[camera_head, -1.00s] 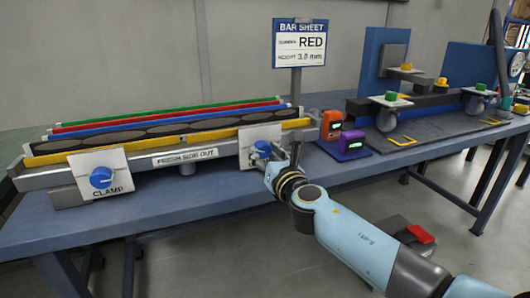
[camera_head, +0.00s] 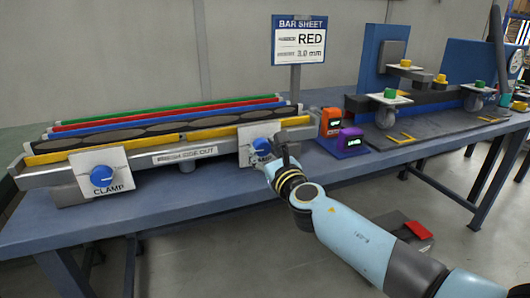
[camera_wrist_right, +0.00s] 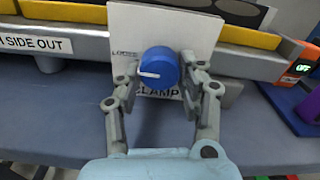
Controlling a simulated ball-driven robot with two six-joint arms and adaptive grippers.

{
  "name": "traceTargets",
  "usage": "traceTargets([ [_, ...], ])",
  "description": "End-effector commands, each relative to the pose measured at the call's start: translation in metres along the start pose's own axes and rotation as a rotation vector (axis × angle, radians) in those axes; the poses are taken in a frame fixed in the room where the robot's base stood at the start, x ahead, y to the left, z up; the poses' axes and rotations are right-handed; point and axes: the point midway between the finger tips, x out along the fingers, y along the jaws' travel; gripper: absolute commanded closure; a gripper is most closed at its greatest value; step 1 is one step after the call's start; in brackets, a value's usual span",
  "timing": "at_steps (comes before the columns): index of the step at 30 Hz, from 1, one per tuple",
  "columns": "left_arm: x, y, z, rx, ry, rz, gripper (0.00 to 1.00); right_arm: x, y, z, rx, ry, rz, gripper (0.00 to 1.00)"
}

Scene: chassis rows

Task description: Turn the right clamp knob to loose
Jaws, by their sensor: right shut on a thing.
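The right clamp knob (camera_head: 262,145) is a blue dial on a white plate (camera_head: 247,158) at the right end of the bar fixture. In the right wrist view the knob (camera_wrist_right: 159,66) has a white pointer line aimed left, a little below the word LOOSE printed at the plate's upper left. My right gripper (camera_wrist_right: 161,70) is shut on the knob, one finger on each side; it also shows in the head view (camera_head: 273,158), partly covering the plate. The left clamp knob (camera_head: 102,176) is blue on its own CLAMP plate. My left gripper is out of view.
Orange (camera_head: 331,123) and purple (camera_head: 348,143) devices stand just right of the right clamp. A BAR SHEET sign (camera_head: 299,42) rises behind it. The blue bench front (camera_head: 190,212) is clear.

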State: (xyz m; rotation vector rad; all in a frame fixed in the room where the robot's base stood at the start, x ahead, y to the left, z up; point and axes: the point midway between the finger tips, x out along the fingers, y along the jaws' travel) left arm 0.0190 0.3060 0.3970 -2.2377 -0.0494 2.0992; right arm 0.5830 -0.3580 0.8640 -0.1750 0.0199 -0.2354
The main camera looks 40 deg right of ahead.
Motion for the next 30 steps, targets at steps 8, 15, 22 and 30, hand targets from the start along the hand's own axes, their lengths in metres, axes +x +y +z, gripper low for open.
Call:
traceTargets([
  [8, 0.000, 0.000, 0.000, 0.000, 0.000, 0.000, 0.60, -0.001, 0.001, -0.003, 0.002, 0.006, 0.002, 0.43],
  [15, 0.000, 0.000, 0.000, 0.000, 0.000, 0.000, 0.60, -0.001, 0.000, -0.002, 0.002, 0.003, 0.001, 0.38],
  [22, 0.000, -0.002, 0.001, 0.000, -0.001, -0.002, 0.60, -0.017, 0.001, -0.002, 0.002, 0.003, 0.002, 0.38],
  [30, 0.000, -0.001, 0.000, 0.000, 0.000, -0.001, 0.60, -0.077, 0.000, -0.003, 0.001, 0.006, 0.002, 0.38],
])
